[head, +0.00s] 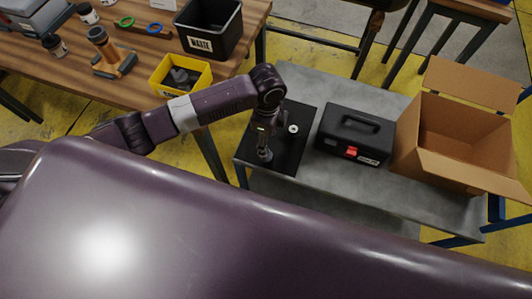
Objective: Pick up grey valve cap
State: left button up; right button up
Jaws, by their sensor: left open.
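My left gripper (264,153) points down over a black mat (299,152) on the low grey bench. It is open, and nothing shows held between its fingers. A small pale round piece (293,129) with a dark centre lies on the mat, just right of my left gripper and apart from it. I cannot tell if this is the grey valve cap. My wrist and fingers hide part of the mat. My right gripper is not in view.
A black toolbox (354,135) and an open cardboard box (455,131) stand right of the mat on the grey bench (300,188). A wooden table (75,76) at upper left holds a yellow bin (162,92) with dark grey contents and a black waste bin (226,39).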

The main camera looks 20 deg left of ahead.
pick_arm(q)
jog(key=shift+a+f, duration=0.2)
jog(key=shift+s+f, duration=0.15)
jog(key=shift+f, duration=3.45)
jog(key=c, duration=0.9)
jog(key=shift+o, duration=0.2)
